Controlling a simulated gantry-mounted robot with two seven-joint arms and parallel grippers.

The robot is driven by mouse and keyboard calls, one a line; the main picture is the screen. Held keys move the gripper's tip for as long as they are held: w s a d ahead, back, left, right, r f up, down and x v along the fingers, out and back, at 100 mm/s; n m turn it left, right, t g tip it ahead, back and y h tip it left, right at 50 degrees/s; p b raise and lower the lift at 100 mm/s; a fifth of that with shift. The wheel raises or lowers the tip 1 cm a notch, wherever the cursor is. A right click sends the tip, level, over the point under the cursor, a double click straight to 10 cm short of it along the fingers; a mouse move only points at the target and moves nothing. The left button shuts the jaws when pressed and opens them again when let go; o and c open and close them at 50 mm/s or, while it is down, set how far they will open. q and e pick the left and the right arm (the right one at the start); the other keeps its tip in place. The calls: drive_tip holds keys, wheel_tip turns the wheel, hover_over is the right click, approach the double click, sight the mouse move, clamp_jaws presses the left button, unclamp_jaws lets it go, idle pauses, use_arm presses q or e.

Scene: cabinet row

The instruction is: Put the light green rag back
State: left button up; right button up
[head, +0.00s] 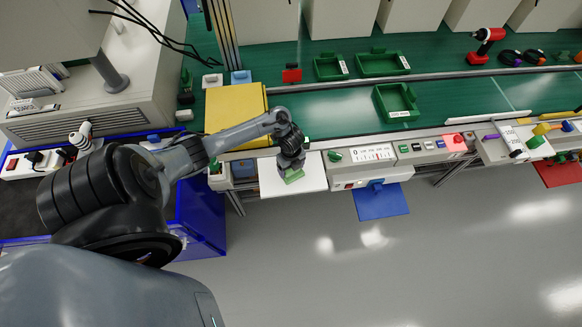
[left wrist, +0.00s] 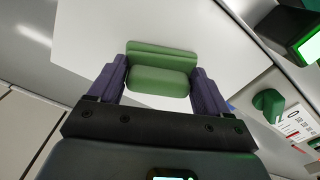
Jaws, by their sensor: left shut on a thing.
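The light green rag (left wrist: 160,78) is a small folded block between the two fingers of my left gripper (left wrist: 160,85) in the left wrist view. The gripper is shut on it. In the head view my left gripper (head: 291,168) points down with the rag (head: 294,176) at its tip, over a white board (head: 310,181) at the bench's front edge. The white board also shows below the rag in the left wrist view (left wrist: 215,50). I cannot tell whether the rag touches the board. My right gripper is in neither view.
A yellow stack (head: 235,108) lies left of the gripper on the bench. Green trays (head: 398,114) sit on the green bench top. A control panel (head: 372,155) with a blue plate (head: 381,201) below it is right of the board. The grey floor in front is clear.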

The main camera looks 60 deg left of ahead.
use_arm(q)
drive_tip(key=o, duration=1.1)
drive_tip(key=shift+c, duration=0.2)
